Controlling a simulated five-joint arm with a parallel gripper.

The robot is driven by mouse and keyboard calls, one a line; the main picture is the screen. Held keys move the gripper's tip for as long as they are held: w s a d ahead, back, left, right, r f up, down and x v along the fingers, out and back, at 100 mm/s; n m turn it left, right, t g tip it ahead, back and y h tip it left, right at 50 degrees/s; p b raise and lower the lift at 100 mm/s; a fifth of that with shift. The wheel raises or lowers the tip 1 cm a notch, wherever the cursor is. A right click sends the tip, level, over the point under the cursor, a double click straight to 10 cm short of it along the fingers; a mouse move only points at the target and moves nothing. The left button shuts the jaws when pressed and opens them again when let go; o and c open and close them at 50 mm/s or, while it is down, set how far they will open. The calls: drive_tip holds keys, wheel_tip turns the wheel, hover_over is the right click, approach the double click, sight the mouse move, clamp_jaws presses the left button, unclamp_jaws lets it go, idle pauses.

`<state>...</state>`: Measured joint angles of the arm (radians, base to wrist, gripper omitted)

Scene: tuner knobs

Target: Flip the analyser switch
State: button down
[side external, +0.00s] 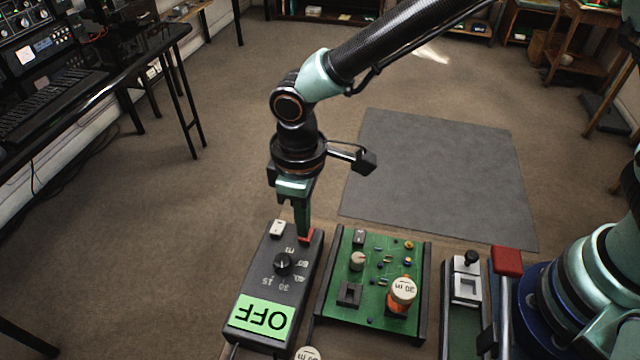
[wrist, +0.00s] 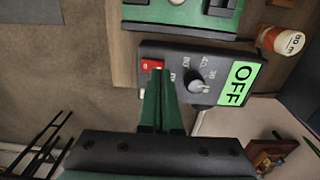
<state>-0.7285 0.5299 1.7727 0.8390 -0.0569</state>
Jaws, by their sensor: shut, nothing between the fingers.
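The analyser is a dark box (side external: 262,271) with a green display (side external: 262,314) reading OFF; the box also shows in the wrist view (wrist: 215,62). A black knob (side external: 284,263) sits in its middle with number marks around it. A red switch (side external: 309,236) is at the end away from the display; it also shows in the wrist view (wrist: 151,65). My gripper (side external: 303,237) is shut and empty, pointing down with its tips right at the red switch and partly hiding it. I cannot tell whether they touch. My gripper also shows in the wrist view (wrist: 160,75).
A green circuit board (side external: 378,322) in a dark frame stands right of the analyser, with an orange, white-capped bottle (side external: 399,296) on it. Further right are a unit with a black-knobbed lever (side external: 470,262) and a red-ended handle (side external: 507,261). Another white cap (side external: 308,353) shows at the bottom edge.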

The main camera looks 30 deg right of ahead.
drive_tip(key=shift+f, duration=0.95)
idle(1.0)
drive_tip(key=shift+r, duration=3.55)
drive_tip(key=w+d+r+m+t, duration=0.1)
drive_tip(key=w+d+r+m, duration=0.1)
drive_tip(key=d+r, duration=0.55)
drive_tip(key=s+d+r+m+t, duration=0.2)
drive_tip(key=d+m, duration=0.1)
drive_tip(key=d, duration=0.7)
drive_tip(key=s+d+r+m+t, duration=0.2)
drive_tip(key=s+d+m, duration=0.1)
drive_tip(key=d, duration=0.8)
drive_tip(key=shift+s+d+r+m+t, duration=0.15)
drive_tip(key=shift+s+r+m+t, duration=0.2)
drive_tip(key=shift+m, duration=0.15)
